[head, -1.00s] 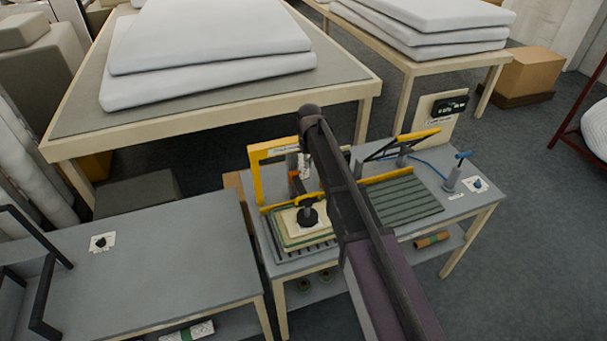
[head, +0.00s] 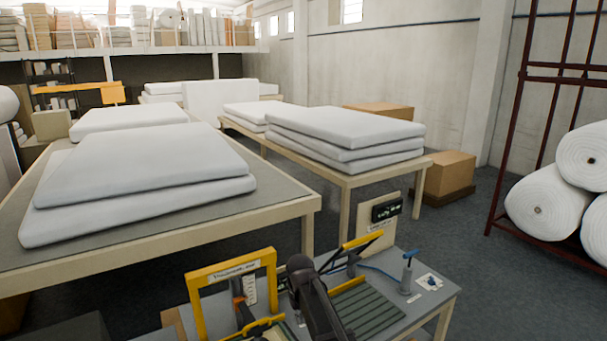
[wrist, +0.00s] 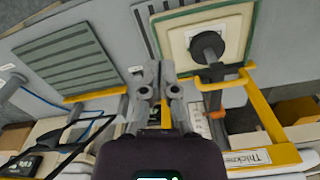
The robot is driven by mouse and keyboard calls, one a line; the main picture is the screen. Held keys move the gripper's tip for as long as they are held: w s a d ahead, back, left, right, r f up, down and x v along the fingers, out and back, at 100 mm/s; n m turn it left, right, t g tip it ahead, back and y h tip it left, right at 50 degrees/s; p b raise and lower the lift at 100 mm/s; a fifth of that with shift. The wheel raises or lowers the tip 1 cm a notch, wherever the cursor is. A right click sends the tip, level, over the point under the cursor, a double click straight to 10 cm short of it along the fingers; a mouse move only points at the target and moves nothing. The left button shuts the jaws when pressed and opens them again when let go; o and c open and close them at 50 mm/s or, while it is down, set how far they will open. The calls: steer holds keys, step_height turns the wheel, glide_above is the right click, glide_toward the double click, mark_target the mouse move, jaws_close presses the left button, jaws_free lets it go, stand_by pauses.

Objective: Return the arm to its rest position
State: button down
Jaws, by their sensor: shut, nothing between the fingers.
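My gripper (wrist: 159,78) shows in the wrist view with its fingers together and nothing between them. It is above the grey workbench (head: 428,300), between the green ribbed plate (wrist: 70,58) and the layered square pad (wrist: 184,42) with a black round knob on it. In the head view my dark arm reaches over the bench, and my fingers cannot be made out there. The arm partly hides the bench fittings.
A yellow frame (head: 190,300) stands on the bench left of my arm, and a yellow-edged lever (head: 362,241) to its right. A small display (head: 387,210) stands behind. Tables with white wadding slabs (head: 140,175) are beyond. Wadding rolls (head: 548,210) sit in a rack at right.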

steer(key=s+d+f+m+b, duration=0.2)
steer(key=s+d+f+b, duration=0.3)
steer(key=s+d, duration=0.3)
steer(key=s+d+f+m+b, duration=0.2)
steer(key=s+d+f+b, duration=0.3)
steer(key=d, duration=0.5)
steer(key=s+f, duration=0.2)
steer(key=s, duration=0.1)
steer(key=shift+s+b, duration=0.25)
steer(key=shift+b, duration=0.05)
